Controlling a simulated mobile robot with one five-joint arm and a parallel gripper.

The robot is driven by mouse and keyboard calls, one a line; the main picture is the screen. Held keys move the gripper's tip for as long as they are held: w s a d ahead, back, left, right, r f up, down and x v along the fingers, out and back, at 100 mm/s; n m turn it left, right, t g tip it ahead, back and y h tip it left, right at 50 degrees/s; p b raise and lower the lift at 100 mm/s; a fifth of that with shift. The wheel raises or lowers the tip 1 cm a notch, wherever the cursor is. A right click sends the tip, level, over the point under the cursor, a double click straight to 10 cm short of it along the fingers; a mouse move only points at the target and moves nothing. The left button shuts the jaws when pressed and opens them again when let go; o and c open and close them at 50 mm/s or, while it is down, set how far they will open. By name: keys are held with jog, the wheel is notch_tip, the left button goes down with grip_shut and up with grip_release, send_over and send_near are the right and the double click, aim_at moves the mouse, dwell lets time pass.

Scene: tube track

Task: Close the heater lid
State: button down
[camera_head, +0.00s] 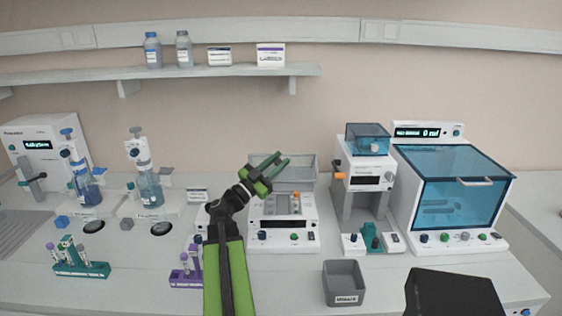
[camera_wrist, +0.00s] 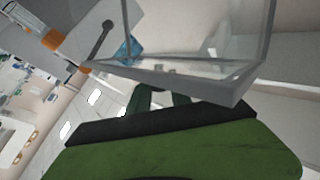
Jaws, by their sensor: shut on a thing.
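The heater (camera_head: 283,236) is a white box at the middle of the bench, with a front panel of knobs and a block on top. Its clear, grey-framed lid (camera_head: 303,171) stands raised at the back, so the lid is open. My gripper (camera_head: 277,162) is at the lid, its green fingers over the upper left part. In the wrist view the lid's frame (camera_wrist: 205,86) crosses just beyond the fingers (camera_wrist: 160,98), which are shut on it. The exact contact is partly hidden. An orange-capped item (camera_head: 297,196) shows in the heater block.
A white machine with a blue clear cover (camera_head: 367,139) stands right of the heater, and a larger blue-windowed cabinet (camera_head: 460,190) beyond it. A grey waste bin (camera_head: 344,283) and a purple tube rack (camera_head: 184,278) stand in front. A shelf (camera_head: 180,75) runs above.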

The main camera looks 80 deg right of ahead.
jog(key=shift+a+f, duration=0.1)
jog(key=shift+a, duration=0.1)
dwell(0.3)
jog(key=c, duration=1.2)
grip_release()
